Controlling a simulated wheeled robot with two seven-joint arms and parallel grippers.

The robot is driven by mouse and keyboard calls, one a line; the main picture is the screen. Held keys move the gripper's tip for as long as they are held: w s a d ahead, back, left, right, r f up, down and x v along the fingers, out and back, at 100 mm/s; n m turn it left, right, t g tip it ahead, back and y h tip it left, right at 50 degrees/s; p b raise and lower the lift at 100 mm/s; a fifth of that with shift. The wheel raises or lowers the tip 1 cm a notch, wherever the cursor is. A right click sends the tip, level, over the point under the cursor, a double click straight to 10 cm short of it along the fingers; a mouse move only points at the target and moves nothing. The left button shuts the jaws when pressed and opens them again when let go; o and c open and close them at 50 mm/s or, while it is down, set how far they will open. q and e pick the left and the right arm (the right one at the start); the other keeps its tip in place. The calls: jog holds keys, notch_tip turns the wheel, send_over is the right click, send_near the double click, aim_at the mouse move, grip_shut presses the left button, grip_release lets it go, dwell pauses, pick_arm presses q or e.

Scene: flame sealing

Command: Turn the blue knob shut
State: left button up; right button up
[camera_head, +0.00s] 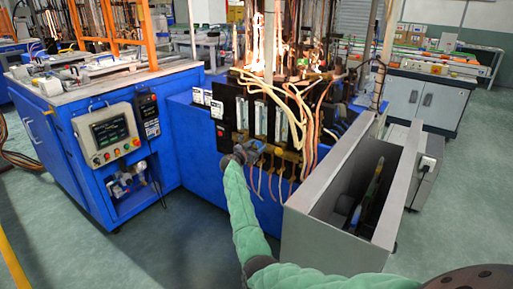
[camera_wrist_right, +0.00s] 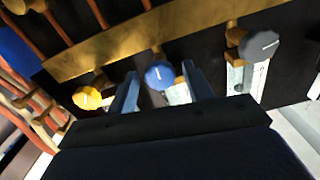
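The blue knob (camera_wrist_right: 159,75) has a pale line across its face and shows in the right wrist view, on a dark panel below a brass bar. My right gripper (camera_wrist_right: 163,88) is open, with one finger on each side of the blue knob and a visible gap to each. Whether the fingertips reach around the knob or stop short of it, I cannot tell. In the head view the right gripper (camera_head: 254,151) is at the machine's front panel, and it hides the knob there. My left gripper is not in view.
A yellow knob (camera_wrist_right: 87,98) is left of the gripper and a grey knob (camera_wrist_right: 258,44) is right of it. Hoses (camera_head: 279,182) hang below the panel. A grey metal box (camera_head: 318,238) stands right of my arm. The floor at left front is clear.

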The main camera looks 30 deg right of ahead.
jog(key=c, duration=0.8)
